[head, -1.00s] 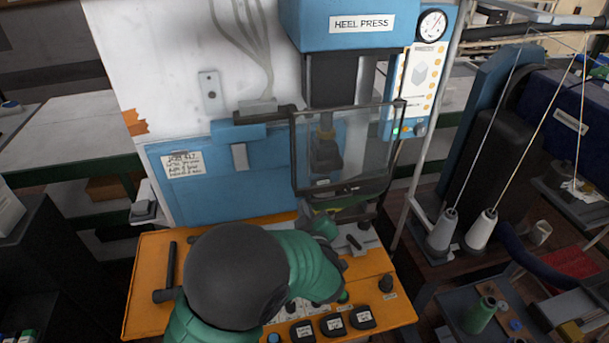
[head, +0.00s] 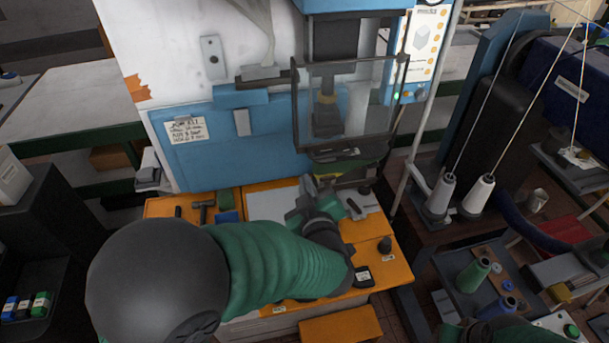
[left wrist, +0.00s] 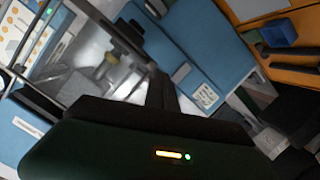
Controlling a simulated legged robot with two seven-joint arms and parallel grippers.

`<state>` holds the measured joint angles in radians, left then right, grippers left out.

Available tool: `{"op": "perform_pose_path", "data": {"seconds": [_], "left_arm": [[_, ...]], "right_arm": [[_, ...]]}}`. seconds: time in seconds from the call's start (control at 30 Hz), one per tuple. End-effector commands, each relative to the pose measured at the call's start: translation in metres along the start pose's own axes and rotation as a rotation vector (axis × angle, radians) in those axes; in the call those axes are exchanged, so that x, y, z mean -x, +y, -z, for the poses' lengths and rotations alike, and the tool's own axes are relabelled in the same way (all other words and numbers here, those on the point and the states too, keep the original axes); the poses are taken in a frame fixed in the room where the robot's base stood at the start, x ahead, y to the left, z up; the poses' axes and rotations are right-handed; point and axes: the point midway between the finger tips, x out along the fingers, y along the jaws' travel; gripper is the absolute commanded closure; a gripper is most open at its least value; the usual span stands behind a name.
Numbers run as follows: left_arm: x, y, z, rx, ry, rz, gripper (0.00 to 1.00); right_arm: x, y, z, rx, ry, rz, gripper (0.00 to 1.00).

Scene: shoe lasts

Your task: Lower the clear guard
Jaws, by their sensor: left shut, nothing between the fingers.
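The clear guard (head: 368,100) is a see-through panel in a dark frame, upright in front of the heel press ram (head: 327,112). A dark bar runs along its lower edge, with a gap between that edge and the orange bench. My left gripper (head: 312,190) is just below and in front of the guard, partly hidden by its own wrist. It looks apart from the guard. In the left wrist view its dark fingers (left wrist: 158,90) are shut and empty, with the guard's clear panel (left wrist: 85,75) beyond them.
The orange bench (head: 165,207) holds a hammer-like tool (head: 202,208) and black knobs (head: 384,245). Thread cones (head: 478,195) and a machine stand at the right. A grey post (head: 420,125) rises right of the guard.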

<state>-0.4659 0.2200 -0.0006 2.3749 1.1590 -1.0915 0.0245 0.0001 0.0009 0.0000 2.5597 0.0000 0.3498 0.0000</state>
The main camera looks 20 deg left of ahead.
Motion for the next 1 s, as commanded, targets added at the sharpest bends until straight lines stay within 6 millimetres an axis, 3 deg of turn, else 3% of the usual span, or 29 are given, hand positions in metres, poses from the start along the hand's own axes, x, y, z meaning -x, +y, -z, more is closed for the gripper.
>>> {"op": "perform_pose_path", "data": {"seconds": [0.1,0.2,0.33,0.47,0.83,1.0], "left_arm": [[0.018,0.035,0.033,-0.138,0.004,0.008,1.00],[0.029,0.057,0.051,-0.287,-0.003,0.028,1.00],[0.028,0.063,0.052,-0.376,-0.011,0.042,1.00],[0.010,0.061,0.050,-0.379,-0.010,0.046,1.00],[-0.069,0.056,0.051,-0.378,-0.009,0.046,1.00],[-0.076,0.047,0.025,-0.380,-0.012,0.043,1.00]], "right_arm": [[0.036,0.000,0.009,0.000,0.000,0.000,0.48],[0.056,0.000,0.013,0.000,0.001,0.000,0.48],[0.059,0.000,0.014,0.000,0.001,0.000,0.48],[0.059,0.000,0.014,0.000,0.000,0.000,0.48],[0.077,0.000,0.018,0.000,0.000,0.000,0.48],[0.082,0.000,0.019,0.000,0.000,0.000,0.48]]}}
